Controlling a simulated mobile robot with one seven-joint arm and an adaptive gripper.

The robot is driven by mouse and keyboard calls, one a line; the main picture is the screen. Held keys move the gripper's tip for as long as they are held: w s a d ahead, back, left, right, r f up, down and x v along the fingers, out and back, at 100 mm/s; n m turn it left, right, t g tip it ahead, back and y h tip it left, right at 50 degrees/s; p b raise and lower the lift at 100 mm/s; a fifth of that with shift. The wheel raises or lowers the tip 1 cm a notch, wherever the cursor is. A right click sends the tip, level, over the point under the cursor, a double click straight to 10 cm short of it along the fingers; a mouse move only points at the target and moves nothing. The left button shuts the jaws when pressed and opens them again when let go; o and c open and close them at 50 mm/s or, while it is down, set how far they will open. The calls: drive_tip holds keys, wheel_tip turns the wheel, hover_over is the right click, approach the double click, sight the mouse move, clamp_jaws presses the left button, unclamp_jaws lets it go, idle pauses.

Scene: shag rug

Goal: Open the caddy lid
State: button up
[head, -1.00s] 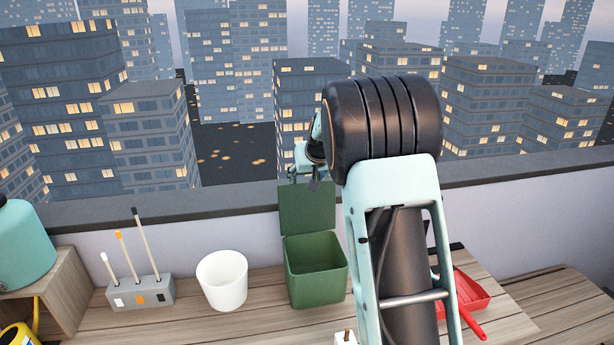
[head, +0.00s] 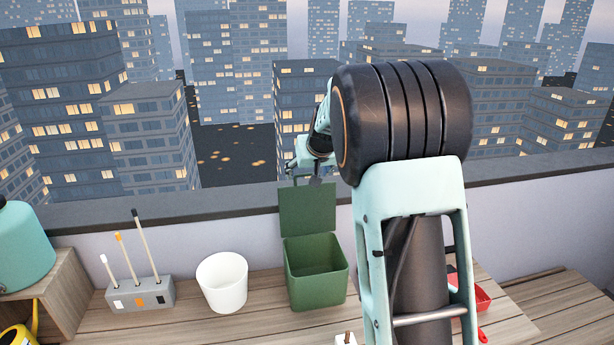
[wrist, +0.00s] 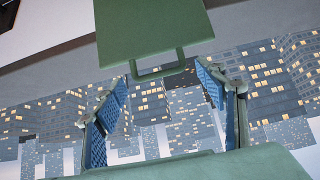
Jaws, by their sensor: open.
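The green caddy (head: 316,288) stands on the wooden surface near the wall, with its open mouth and inside showing. Its lid (head: 307,212) stands upright at the back edge, swung open. In the wrist view the lid (wrist: 150,25) fills the upper middle, with its loop handle (wrist: 160,71) at the near edge. My gripper (head: 312,180) is at the lid's top edge in the head view, small and partly hidden by my arm. In the wrist view my gripper (wrist: 163,80) is open, its blue-padded fingers apart on either side of the handle, holding nothing.
A white bucket (head: 222,283) stands left of the caddy, and a grey holder (head: 140,294) with several sticks is further left. A red dustpan (head: 481,297) is at right, partly behind my arm. The wall ledge (head: 130,220) runs behind the caddy.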

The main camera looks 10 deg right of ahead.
drive_tip(key=v, duration=0.8)
drive_tip(key=shift+r, duration=0.15)
